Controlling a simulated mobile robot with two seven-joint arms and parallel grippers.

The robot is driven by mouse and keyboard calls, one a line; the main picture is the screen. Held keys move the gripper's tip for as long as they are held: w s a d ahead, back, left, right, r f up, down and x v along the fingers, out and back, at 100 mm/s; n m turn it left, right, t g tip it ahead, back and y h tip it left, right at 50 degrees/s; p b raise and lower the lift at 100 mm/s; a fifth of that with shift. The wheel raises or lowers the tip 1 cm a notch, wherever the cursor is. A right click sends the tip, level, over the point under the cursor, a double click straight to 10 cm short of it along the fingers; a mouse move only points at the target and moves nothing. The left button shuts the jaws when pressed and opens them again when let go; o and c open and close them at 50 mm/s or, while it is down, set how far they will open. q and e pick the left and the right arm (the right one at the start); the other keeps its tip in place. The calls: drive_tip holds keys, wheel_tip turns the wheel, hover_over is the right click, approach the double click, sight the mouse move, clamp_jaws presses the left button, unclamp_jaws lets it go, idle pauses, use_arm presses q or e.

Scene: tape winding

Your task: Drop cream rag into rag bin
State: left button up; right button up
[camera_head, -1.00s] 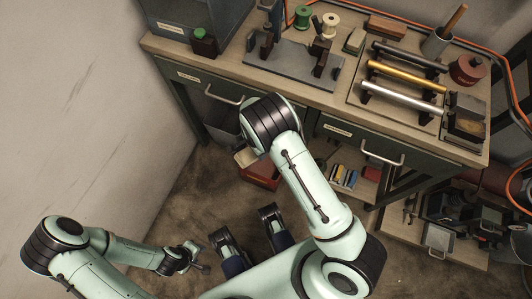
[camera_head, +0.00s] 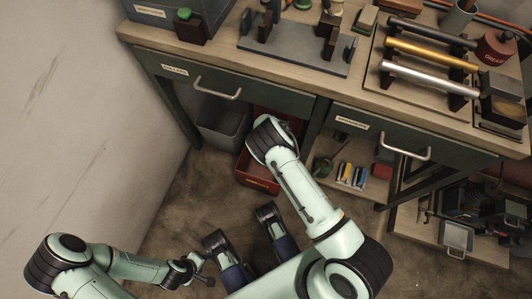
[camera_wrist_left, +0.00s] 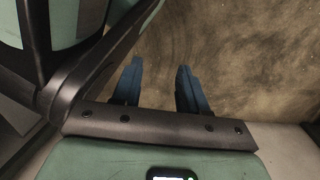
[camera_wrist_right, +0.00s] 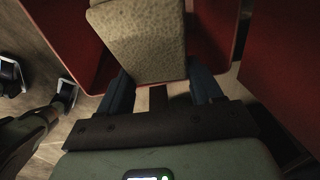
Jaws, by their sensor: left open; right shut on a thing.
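My right gripper (camera_wrist_right: 160,76) is shut on the cream rag (camera_wrist_right: 140,42), a pale textured piece between its fingers in the right wrist view. Red walls of a bin (camera_wrist_right: 75,35) lie behind and around the rag, though I cannot tell how deep the rag is. In the head view the red bin (camera_head: 256,182) stands on the floor below the bench, and my right arm hides the right gripper and the rag. My left gripper (camera_wrist_left: 159,68) is open and empty, pointing at bare floor.
A grey bin (camera_head: 222,128) stands behind the red one under the bench. The bench (camera_head: 300,84) has drawers with handles above the bins. A shelf (camera_head: 372,190) with small items is to the right. Floor at front left is clear.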

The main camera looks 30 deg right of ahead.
drive_tip(key=shift+f+b, duration=1)
drive_tip(key=shift+f, duration=1)
use_arm(q)
drive_tip(key=shift+g, duration=0.8)
drive_tip(key=s, duration=0.1)
drive_tip(key=s+f, duration=0.1)
drive_tip(key=s, duration=0.1)
drive_tip(key=s+f, duration=0.1)
drive_tip(key=shift+s+a+f, duration=0.1)
drive_tip(key=shift+s+a, duration=0.15)
use_arm(e)
drive_tip(key=o, duration=1.5)
use_arm(q)
drive_tip(key=shift+t, duration=0.8)
drive_tip(key=w, duration=0.1)
drive_tip(key=w+r+p, duration=0.1)
drive_tip(key=w, duration=0.1)
drive_tip(key=w+r+p, duration=0.1)
drive_tip(key=w, duration=0.1)
drive_tip(key=shift+d+r, duration=0.2)
drive_tip(key=shift+d, duration=0.1)
use_arm(e)
drive_tip(key=r, duration=0.7)
drive_tip(key=shift+a+r, duration=0.2)
drive_tip(key=shift+r, duration=0.1)
use_arm(q)
drive_tip(key=shift+s, duration=0.1)
